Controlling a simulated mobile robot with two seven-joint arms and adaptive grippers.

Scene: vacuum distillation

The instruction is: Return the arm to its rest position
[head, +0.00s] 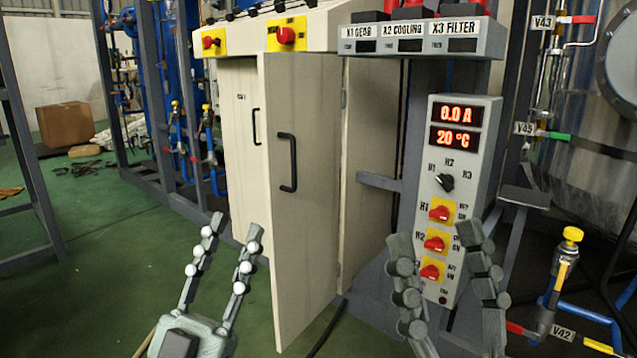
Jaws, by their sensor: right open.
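My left gripper (231,233) is at the lower left of the head view, in front of the beige cabinet, its two fingers pointing up and spread apart with nothing between them. My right gripper (437,242) is at the lower right, in front of the grey control panel (468,125). Its fingers are wide apart and empty, and the panel's lower red switches show between them. Whether its fingers touch the panel cannot be told. Both arms are mostly outside the view.
A beige cabinet door (310,205) with a black handle stands swung open near the middle. An overhead box (425,45) carries labels. Valve V42 (563,265) and blue pipes are at the right. Green floor (110,270) is clear at the left, beside a grey frame.

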